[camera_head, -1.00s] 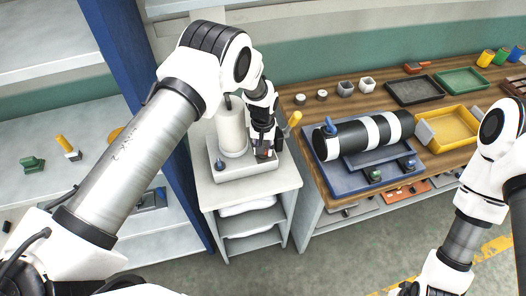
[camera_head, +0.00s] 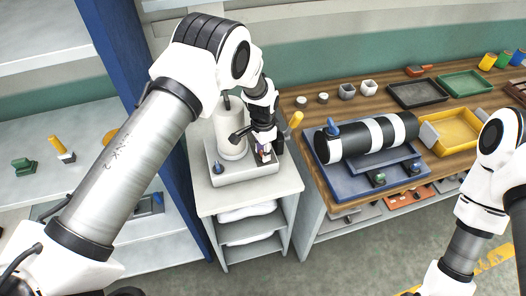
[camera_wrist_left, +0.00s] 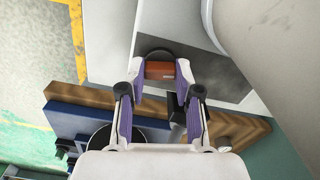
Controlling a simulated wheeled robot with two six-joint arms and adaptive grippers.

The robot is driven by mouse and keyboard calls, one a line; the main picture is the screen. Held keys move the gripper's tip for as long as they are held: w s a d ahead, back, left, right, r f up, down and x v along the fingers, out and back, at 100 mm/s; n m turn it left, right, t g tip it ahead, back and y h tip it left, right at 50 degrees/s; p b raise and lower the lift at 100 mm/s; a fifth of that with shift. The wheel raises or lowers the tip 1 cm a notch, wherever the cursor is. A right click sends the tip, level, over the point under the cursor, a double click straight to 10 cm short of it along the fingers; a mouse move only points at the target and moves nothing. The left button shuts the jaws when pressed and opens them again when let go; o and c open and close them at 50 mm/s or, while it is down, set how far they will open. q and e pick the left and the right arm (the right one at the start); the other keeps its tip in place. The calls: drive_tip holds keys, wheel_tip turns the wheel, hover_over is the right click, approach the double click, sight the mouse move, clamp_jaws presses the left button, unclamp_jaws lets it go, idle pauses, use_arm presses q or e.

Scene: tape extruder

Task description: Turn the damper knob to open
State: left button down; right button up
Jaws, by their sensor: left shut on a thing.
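The extruder unit (camera_head: 241,172) is a white base with a white upright cylinder (camera_head: 231,135), on a grey-white cabinet. My left gripper (camera_head: 263,153) points down at the right part of this base. In the left wrist view, the damper knob (camera_wrist_left: 160,70), an orange-red bar on a dark round base, sits between the fingertips of the left gripper (camera_wrist_left: 160,76). The fingers are closed on its two sides. In the head view the gripper mostly hides the knob. My right arm shows at the lower right, but its gripper is outside the frame.
A small blue knob (camera_head: 218,168) is at the base's left front. A yellow handle (camera_head: 296,119) stands just right of my left gripper. A black-and-white cylinder (camera_head: 368,137) lies on a blue stand on the wooden bench. A blue post (camera_head: 150,120) rises left of the cabinet.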

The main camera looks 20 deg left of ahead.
use_arm(q)
drive_tip(key=shift+m, duration=1.2)
drive_tip(key=c, duration=0.8)
unclamp_jaws()
wheel_tip(320, 180, up, 12)
